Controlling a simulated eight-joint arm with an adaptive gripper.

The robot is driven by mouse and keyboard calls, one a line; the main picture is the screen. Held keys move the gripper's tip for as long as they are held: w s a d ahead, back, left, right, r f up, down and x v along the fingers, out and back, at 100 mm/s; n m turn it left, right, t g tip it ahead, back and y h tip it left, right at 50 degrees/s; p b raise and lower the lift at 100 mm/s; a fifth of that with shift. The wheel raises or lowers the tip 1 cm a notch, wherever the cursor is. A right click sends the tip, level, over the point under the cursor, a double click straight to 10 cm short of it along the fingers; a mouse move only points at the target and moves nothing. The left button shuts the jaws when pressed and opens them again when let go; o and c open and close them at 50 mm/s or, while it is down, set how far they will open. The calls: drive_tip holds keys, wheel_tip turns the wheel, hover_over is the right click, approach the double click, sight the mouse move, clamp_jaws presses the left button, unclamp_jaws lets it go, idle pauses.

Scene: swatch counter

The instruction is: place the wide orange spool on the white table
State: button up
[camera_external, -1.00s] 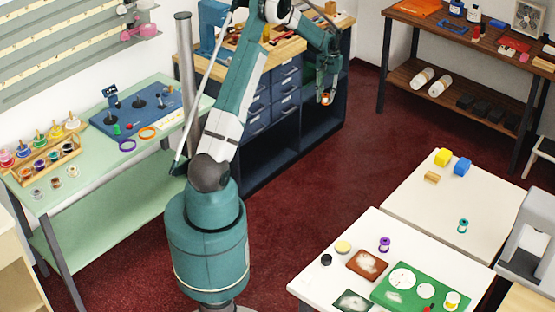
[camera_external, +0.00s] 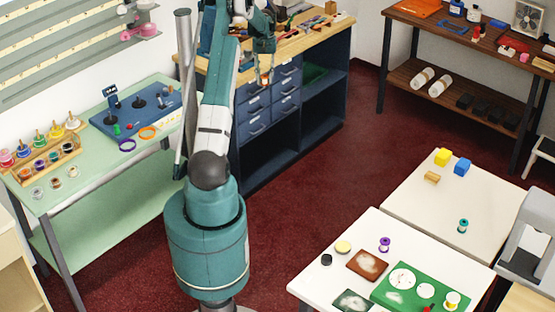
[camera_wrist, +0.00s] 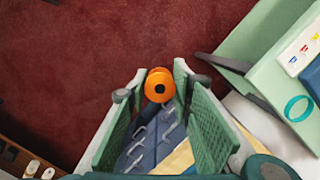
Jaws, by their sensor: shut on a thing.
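The wide orange spool (camera_wrist: 158,85) is held between the fingertips of my gripper (camera_wrist: 152,92) in the wrist view, its end with a dark centre hole facing the camera. In the external view my gripper (camera_external: 265,74) hangs in front of the blue drawer cabinet; the spool is small and hard to make out there. Two pale white tables stand at the right, apart from my gripper. The front white table (camera_external: 322,283) bears a purple spool (camera_external: 384,244) and a green board (camera_external: 385,295). The rear one (camera_external: 440,208) bears a teal spool (camera_external: 463,226).
The blue drawer cabinet (camera_external: 257,106) with a wooden top stands behind my gripper. A mint table (camera_external: 75,185) with a spool rack and rings is at the left. A brown shelf (camera_external: 400,50) is at the back right. Dark red floor (camera_external: 310,195) lies open between.

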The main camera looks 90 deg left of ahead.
drive_tip(key=s+a+r+n+p, duration=0.1)
drive_tip(key=s+a+n, duration=0.15)
drive_tip(key=s, duration=1.25)
drive_tip(key=s+a+r+n, duration=0.1)
drive_tip(key=s+a+n, duration=0.15)
drive_tip(key=s, duration=1.25)
drive_tip(key=s+d+f+n+t, duration=0.1)
drive_tip(key=s+d, duration=0.2)
drive_tip(key=s, duration=1.2)
drive_tip(key=s+d+n, duration=0.2)
drive_tip(key=s+d, duration=0.1)
drive_tip(key=s, duration=1.1)
drive_tip(key=s+d+f+m+b, duration=0.2)
drive_tip(key=s+d, duration=1)
drive_tip(key=d, duration=0.2)
drive_tip(key=s+d+m+b, duration=0.1)
drive_tip(key=s+d+m, duration=0.1)
drive_tip(key=d, duration=1.1)
drive_tip(key=s+d+m+b, duration=0.2)
drive_tip(key=s+d, duration=0.3)
drive_tip(key=d, duration=0.8)
drive_tip(key=shift+d+m+g, duration=0.25)
drive_tip(key=shift+m+g, duration=0.05)
drive_tip(key=shift+g, duration=0.1)
drive_tip(key=shift+s+f, duration=0.1)
drive_tip(key=shift+f, duration=0.1)
drive_tip(key=b, duration=0.1)
hover_over(95, 165)
drive_tip(key=shift+d+f, duration=0.15)
drive_tip(key=shift+f, duration=2.9)
